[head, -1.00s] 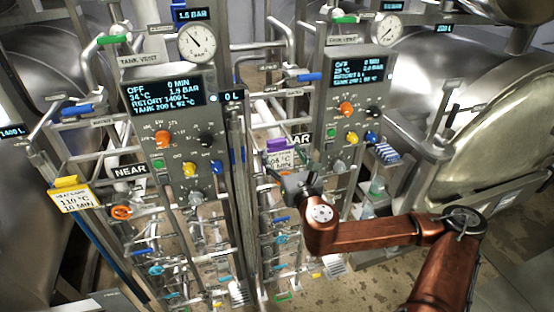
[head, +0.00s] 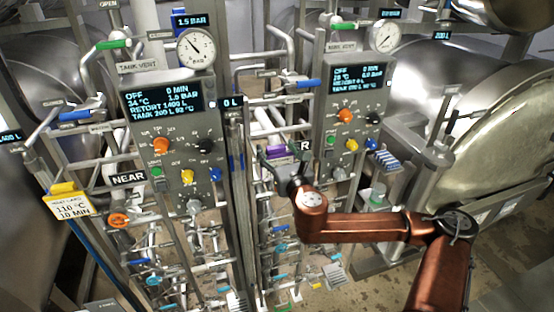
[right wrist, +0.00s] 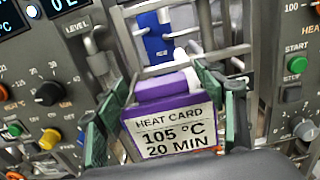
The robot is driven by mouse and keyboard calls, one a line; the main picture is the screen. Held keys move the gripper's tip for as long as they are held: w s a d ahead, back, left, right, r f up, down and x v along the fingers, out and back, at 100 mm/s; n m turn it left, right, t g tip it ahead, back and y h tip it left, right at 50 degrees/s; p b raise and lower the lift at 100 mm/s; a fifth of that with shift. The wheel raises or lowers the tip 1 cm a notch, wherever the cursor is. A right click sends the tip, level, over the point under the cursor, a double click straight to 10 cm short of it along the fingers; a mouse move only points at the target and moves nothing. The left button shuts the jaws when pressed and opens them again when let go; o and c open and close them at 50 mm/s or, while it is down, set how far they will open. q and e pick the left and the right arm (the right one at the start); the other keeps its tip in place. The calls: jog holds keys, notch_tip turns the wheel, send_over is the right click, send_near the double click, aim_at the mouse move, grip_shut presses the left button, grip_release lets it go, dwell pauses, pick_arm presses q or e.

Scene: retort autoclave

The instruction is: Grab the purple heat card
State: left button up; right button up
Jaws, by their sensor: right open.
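The purple heat card (right wrist: 172,122) is between the two fingers of my right gripper (right wrist: 165,88) in the right wrist view. It has a purple top and a white label reading 105 °C, 20 MIN. The dark green fingers stand apart, one on each side of the card, and I see no firm grip on it. In the head view the card's purple top (head: 270,150) shows just behind my right gripper (head: 284,166), which hides most of its label. My left gripper is not in view.
The card is among metal bars and pipes between two grey control panels (head: 172,140) (head: 352,115) with knobs. A yellow heat card (head: 68,201) reading 110 °C, 10 MIN hangs at the left. A blue handle (right wrist: 155,42) is behind the purple card.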

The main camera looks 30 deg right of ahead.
jog(key=shift+c, duration=0.7)
jog(key=c, duration=1.1)
jog(key=shift+o, duration=0.2)
